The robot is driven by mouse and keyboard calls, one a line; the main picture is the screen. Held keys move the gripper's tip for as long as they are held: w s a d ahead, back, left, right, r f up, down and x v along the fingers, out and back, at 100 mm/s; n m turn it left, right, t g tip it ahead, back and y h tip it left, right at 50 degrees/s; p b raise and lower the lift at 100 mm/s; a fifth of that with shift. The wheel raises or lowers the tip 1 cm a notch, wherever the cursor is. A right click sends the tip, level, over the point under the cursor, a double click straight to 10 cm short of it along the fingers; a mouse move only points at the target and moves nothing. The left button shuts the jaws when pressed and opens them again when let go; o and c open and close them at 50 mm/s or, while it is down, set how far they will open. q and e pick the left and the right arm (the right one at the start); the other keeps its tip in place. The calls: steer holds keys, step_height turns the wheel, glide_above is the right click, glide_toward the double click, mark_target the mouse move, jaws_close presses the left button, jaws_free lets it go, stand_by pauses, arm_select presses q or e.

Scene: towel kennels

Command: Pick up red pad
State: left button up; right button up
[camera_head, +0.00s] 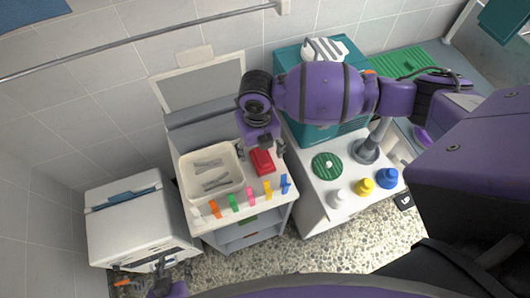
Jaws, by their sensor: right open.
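The red pad (262,162) lies on the white top of a small cart (270,193), just right of a cream tray. My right gripper (264,151) is open directly above or around the back of the pad, with one finger showing on its right side. I cannot tell whether the fingers touch the pad. My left gripper (174,268) is low at the bottom left edge, away from the pad and partly cut off; its jaw state is unclear.
The cream tray (184,192) holds grey items. Several coloured clips (250,197) line the cart's front edge. To the right, a white cabinet carries a green disc (327,166) and white, yellow and blue bottles (364,186). A white bin (135,222) stands left.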

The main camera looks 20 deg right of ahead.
mark_target(262, 155)
steer(key=f, duration=0.5)
steer(key=shift+s+d, duration=0.15)
steer(key=shift+d, duration=0.2)
steer(key=c, duration=1.2)
